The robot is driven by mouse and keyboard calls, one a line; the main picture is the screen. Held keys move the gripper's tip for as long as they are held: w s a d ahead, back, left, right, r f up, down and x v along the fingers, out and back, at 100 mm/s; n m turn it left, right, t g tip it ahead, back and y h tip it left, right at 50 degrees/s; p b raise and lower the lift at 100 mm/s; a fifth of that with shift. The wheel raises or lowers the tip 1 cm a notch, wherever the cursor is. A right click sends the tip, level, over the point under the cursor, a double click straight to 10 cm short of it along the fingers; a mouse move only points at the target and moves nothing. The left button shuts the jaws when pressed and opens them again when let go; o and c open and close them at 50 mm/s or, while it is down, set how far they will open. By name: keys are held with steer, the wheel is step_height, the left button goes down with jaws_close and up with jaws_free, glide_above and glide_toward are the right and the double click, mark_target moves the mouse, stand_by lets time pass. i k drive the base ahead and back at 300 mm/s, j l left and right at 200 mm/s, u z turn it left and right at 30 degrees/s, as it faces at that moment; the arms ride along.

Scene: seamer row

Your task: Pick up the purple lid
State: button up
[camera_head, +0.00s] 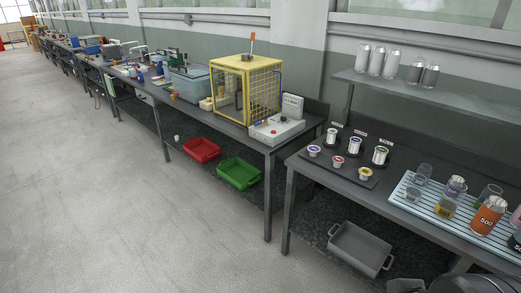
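A small round piece with a purple ring and pale centre (314,150) sits at the front left of a dark board (350,178) on the right-hand bench. It looks like the purple lid. A red-ringed piece (338,161) and an orange-yellow one (365,174) sit in the same row to its right. Behind them stand several silver cans, one with a blue-violet top (355,146) and one with a green top (380,156). My gripper's fingers are not in view. Dark rounded parts at the bottom right edge are probably my arm.
A striped tray (411,208) with glasses and an orange canister (487,215) is at the right. A shelf (440,88) with several jars hangs above. A grey bin (359,247) is below the bench. A yellow cage (246,85) stands on the left bench. The floor at left is clear.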

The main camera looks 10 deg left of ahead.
mark_target(312, 149)
steer(key=i+l+u, duration=0.1)
steer(key=i+u, duration=0.15)
steer(key=i, duration=0.4)
steer(key=i+l+u, duration=0.25)
steer(key=i, duration=0.35)
steer(key=i+l+u, duration=0.3)
steer(key=i, duration=0.35)
steer(key=i+l+u, duration=0.25)
steer(key=i+l, duration=0.2)
steer(key=i, duration=0.1)
